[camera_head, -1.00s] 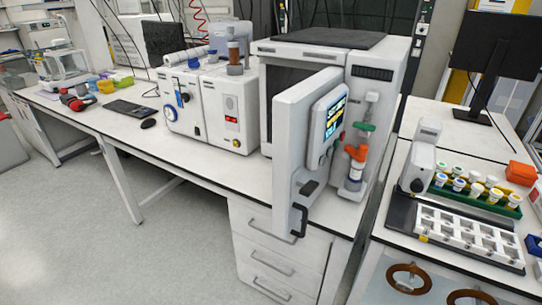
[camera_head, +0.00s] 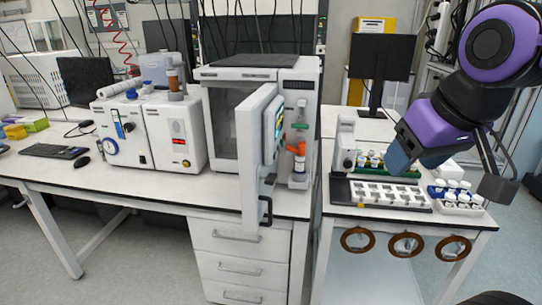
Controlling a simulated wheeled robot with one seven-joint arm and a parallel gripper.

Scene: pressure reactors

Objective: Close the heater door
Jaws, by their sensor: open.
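The heater (camera_head: 300,84) is a white box with a dark top, standing on the bench left of the bench gap. Its door (camera_head: 256,165) is white and thick, swung open toward me, with a screen (camera_head: 278,122) on its face and a dark handle (camera_head: 266,210) low on its edge. The dark chamber (camera_head: 222,125) shows left of the door. My gripper (camera_head: 447,172) is at the right, above the right bench, well apart from the door. Its jaws are open, with nothing seen between them.
A white two-part machine (camera_head: 150,135) stands left of the heater. On the right bench are a white tray (camera_head: 390,194), vial racks (camera_head: 458,195) and a small device (camera_head: 345,142). A monitor (camera_head: 380,58) stands behind. Floor in front of the left bench is clear.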

